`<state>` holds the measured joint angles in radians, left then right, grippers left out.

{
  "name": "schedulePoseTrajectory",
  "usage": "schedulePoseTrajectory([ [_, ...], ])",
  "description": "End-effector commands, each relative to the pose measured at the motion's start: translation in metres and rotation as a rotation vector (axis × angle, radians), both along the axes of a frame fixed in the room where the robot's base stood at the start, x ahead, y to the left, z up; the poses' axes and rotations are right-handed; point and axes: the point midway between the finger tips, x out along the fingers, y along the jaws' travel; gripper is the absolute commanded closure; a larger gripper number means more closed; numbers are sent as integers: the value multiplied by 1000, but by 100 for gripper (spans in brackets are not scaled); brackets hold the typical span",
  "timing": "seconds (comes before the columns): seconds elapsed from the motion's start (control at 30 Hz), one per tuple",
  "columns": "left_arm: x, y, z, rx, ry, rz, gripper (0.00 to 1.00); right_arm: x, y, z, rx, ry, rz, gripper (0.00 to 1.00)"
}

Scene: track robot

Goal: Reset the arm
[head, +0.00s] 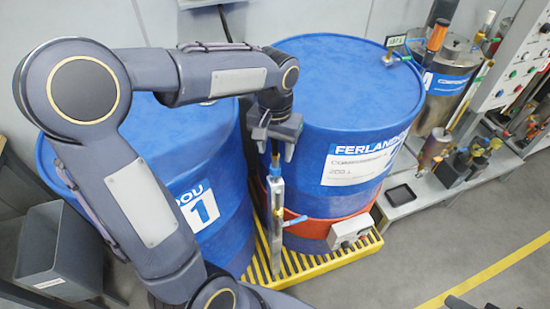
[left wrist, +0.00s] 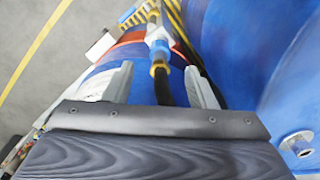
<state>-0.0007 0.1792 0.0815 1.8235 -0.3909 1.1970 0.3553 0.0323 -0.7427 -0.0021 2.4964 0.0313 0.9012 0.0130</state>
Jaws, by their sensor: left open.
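My left arm comes in from the left in the head view and reaches over two blue drums. My left gripper (head: 277,150) points down in front of the right-hand drum (head: 345,75). Its jaws are open. In the left wrist view, the fingers of the left gripper (left wrist: 158,82) stand apart on either side of a black stem with a yellow collar (left wrist: 158,70). Gaps show between the stem and both fingers. Below the gripper is an upright metal pipe (head: 276,225) with a blue lever handle (head: 295,220). My right gripper is not in view.
The left-hand drum (head: 225,215) stands close beside the pipe. An orange band (head: 325,228) with a grey control box (head: 350,232) wraps the right-hand drum. Yellow grating (head: 335,262) lies underneath. A grey bin (head: 60,260) stands left; a metal vessel (head: 440,85) right. Floor at lower right is mostly clear.

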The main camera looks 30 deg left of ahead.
Motion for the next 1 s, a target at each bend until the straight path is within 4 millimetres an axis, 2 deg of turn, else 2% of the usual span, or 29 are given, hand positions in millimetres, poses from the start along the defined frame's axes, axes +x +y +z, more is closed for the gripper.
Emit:
schedulePoseTrajectory([
  [0.1, 1, 0, 14, 0, -2, -1, 49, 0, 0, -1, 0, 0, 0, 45],
  [0.2, 0, 0, 19, 0, -1, -2, 49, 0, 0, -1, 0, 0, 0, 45],
  [0.77, -2, 0, 20, -2, -3, -1, 49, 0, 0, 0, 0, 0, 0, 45],
  [0.87, -13, 1, 25, -23, -27, 0, 49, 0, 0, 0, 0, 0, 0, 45],
  [0.97, -40, 0, 33, -71, -86, 2, 49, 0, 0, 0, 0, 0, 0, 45],
  [1.0, -54, -1, 36, -97, -117, 2, 49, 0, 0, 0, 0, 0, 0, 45],
])
